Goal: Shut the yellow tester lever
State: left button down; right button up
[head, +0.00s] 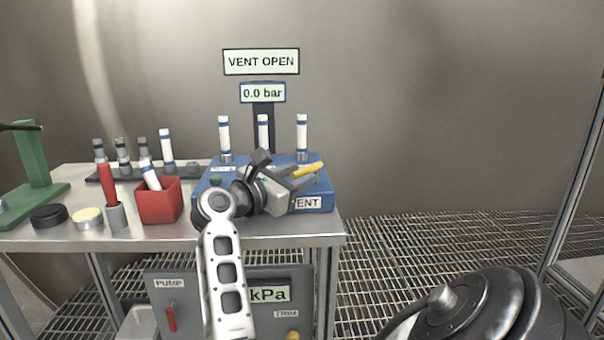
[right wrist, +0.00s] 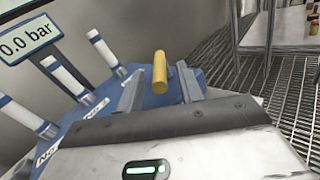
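The yellow tester lever (head: 308,170) sticks out over the right part of the blue tester (head: 322,194), by the VENT label. In the right wrist view the lever (right wrist: 160,72) stands between and just beyond my finger tips. My right gripper (head: 304,178) is open over the tester, pointing at the lever. In the right wrist view a gap shows between its two fingers (right wrist: 160,86); I cannot tell whether either touches the lever. The arm and gripper hide part of the tester front. The sign (head: 261,62) reads VENT OPEN, the display (head: 262,93) 0.0 bar. My left gripper is not in view.
Three white tubes with blue bands, one in the middle (head: 263,132), stand on the tester. A red box (head: 158,203), a red-handled tool (head: 108,186) and a green stand (head: 34,155) are left on the steel bench (head: 130,236). Open grating (head: 450,245) lies to the right.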

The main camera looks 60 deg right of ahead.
jog(key=w+a, duration=0.1)
jog(key=a, duration=1.2)
jog(key=shift+w+a+b, duration=0.3)
jog(key=shift+w, duration=0.1)
